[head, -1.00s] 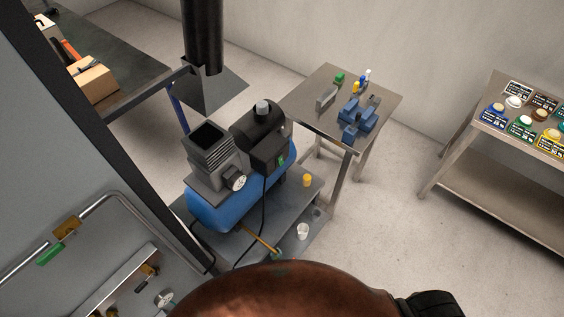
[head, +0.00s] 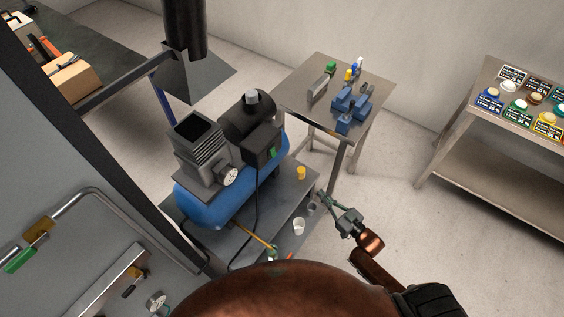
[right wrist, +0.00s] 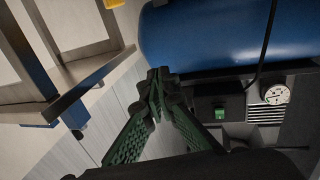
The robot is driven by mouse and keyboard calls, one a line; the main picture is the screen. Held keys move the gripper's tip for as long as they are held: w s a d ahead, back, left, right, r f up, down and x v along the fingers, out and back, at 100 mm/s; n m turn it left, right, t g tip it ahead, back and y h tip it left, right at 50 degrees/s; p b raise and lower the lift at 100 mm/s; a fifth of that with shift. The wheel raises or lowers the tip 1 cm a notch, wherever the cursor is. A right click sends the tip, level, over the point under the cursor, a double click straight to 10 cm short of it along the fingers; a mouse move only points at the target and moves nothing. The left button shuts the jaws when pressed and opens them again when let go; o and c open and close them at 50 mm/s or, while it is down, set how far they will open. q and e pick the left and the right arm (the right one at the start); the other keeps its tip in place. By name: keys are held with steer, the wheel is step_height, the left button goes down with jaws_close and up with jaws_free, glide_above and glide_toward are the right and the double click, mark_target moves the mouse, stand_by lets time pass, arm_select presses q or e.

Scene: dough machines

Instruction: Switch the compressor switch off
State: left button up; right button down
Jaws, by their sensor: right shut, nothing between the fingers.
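The compressor has a blue tank (head: 201,210), a black motor (head: 246,117) and a black switch box (head: 259,142) with a small green switch (head: 272,153) on its side. The right wrist view shows the blue tank (right wrist: 210,35) and the green switch (right wrist: 219,112) right of my fingers. My right gripper (head: 322,200) is shut and empty, to the right of the compressor and apart from the switch. Its closed fingertips (right wrist: 157,82) show in the wrist view. I cannot tell the switch's position. My left gripper is not in view.
The compressor stands on a grey stand (head: 290,198) with a yellow cup (head: 301,173) and a white cup (head: 299,226). A gauge (head: 229,176) is on the compressor's front. A metal table (head: 304,74) with blue parts stands behind. Open floor (head: 385,200) lies to the right.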

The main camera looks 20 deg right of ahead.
steer(key=a+r+n+y, duration=0.1)
steer(key=a+r+y, duration=0.1)
steer(key=r, duration=0.3)
steer(key=s+a+r+n+y, duration=0.1)
steer(key=a+r+y, duration=0.1)
steer(key=r, duration=0.4)
steer(key=s+a+r+n+t+y+b, duration=0.1)
steer(key=a+r+y, duration=0.1)
steer(key=r, duration=0.4)
steer(key=shift+a+y, duration=0.35)
steer(key=shift+y, duration=0.05)
glide_toward(273, 153)
step_height(273, 153, up, 4)
steer(key=w+a, duration=0.1)
steer(key=w, duration=0.1)
steer(key=shift+w+a+f+p, duration=0.3)
steer(key=shift+w+a+f, duration=0.4)
steer(key=shift+w+a, duration=0.1)
steer(key=shift+w+a+f, duration=0.2)
steer(key=shift+w+a, duration=0.2)
